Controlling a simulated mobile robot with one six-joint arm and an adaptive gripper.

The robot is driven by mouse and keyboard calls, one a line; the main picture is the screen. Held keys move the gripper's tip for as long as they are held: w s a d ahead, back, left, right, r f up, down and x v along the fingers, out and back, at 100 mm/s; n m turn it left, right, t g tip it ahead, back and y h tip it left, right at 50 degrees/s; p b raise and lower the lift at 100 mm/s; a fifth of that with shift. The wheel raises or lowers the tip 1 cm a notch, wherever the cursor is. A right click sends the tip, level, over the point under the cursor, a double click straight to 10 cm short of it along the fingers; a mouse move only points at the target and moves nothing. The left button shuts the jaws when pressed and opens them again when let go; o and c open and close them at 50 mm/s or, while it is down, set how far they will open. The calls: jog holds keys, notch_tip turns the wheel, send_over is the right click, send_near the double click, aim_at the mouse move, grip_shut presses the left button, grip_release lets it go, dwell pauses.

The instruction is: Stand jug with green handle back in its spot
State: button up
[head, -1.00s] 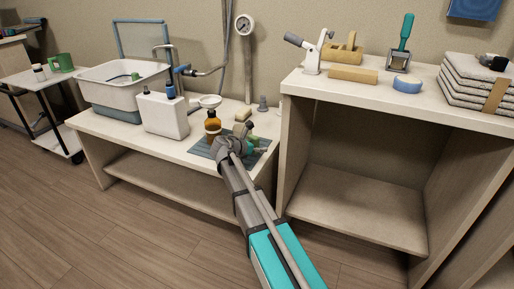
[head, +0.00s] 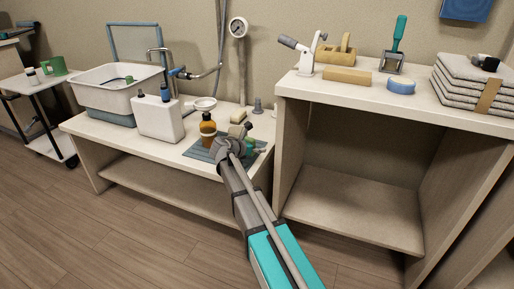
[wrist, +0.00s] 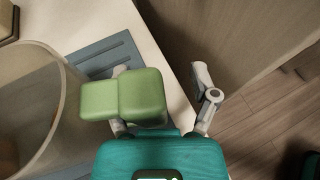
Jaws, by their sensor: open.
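The jug shows in the wrist view as a clear, smoky body (wrist: 32,115) at the left, with a blocky green handle (wrist: 125,97) on its right. It stands at the ribbed blue-grey mat (wrist: 108,54). My gripper (wrist: 160,80) is open. The handle lies near the left finger and partly covers it; the right finger is clear of it. I cannot tell whether the left finger touches the handle. In the head view my gripper (head: 238,140) is over the mat (head: 196,153) and hides most of the jug.
An amber bottle (head: 207,130) stands just left of my gripper. A white canister (head: 157,119) and a basin (head: 117,88) are further left. The taller cabinet (head: 285,150) rises close on the right. A green mug (head: 53,66) is on the trolley.

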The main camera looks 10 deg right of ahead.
jog(key=shift+s+a, duration=0.45)
jog(key=shift+a, duration=0.35)
jog(key=shift+s+a, duration=0.4)
jog(key=shift+a, duration=0.4)
dwell(0.7)
jog(key=shift+w+d, duration=0.15)
jog(key=shift+d, duration=0.2)
jog(key=shift+s+d, duration=0.1)
jog(key=shift+s, duration=0.1)
dwell(0.8)
jog(key=shift+w+a, duration=0.3)
jog(key=shift+w, duration=0.2)
dwell(0.8)
jog(key=shift+s+d, duration=0.2)
jog(key=shift+s, duration=0.15)
jog(key=shift+w+d, duration=0.15)
jog(key=shift+d, duration=0.05)
dwell(1.0)
jog(key=shift+s+a, duration=0.25)
jog(key=shift+a, duration=0.2)
dwell(1.0)
